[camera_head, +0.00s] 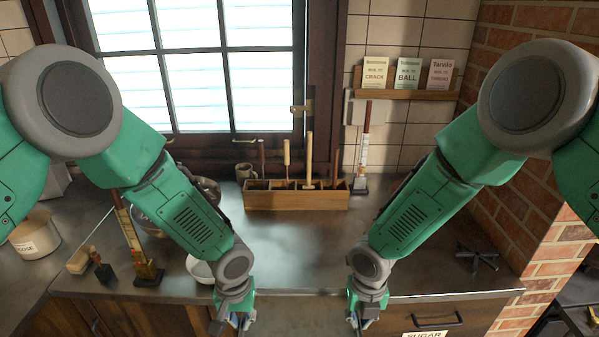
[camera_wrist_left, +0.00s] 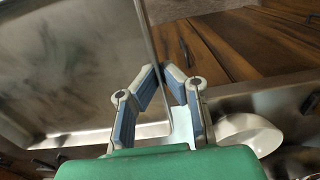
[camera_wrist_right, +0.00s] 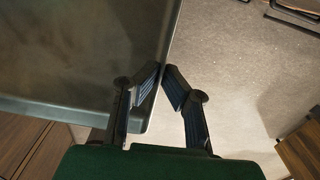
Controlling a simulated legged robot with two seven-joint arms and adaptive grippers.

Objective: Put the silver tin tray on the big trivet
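The silver tin tray (camera_head: 300,316) is at the bottom middle of the head view, in front of the counter's front edge, between my two grippers. Its metal surface fills the left of the left wrist view (camera_wrist_left: 75,65) and the upper left of the right wrist view (camera_wrist_right: 85,50). My left gripper (camera_head: 238,318) is closed on one side rim, with a finger on each side of it. My right gripper (camera_head: 362,316) is closed on the opposite rim in the same way. A dark, cross-shaped trivet (camera_head: 477,257) lies on the counter at the right.
A wooden box (camera_head: 296,200) with several tools stands at the counter's back. A white bowl (camera_head: 200,268), a brush-like tool (camera_head: 149,277) and a canister (camera_head: 35,237) stand at the left. A brick wall (camera_head: 545,205) bounds the right. The counter's middle (camera_head: 300,245) is clear.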

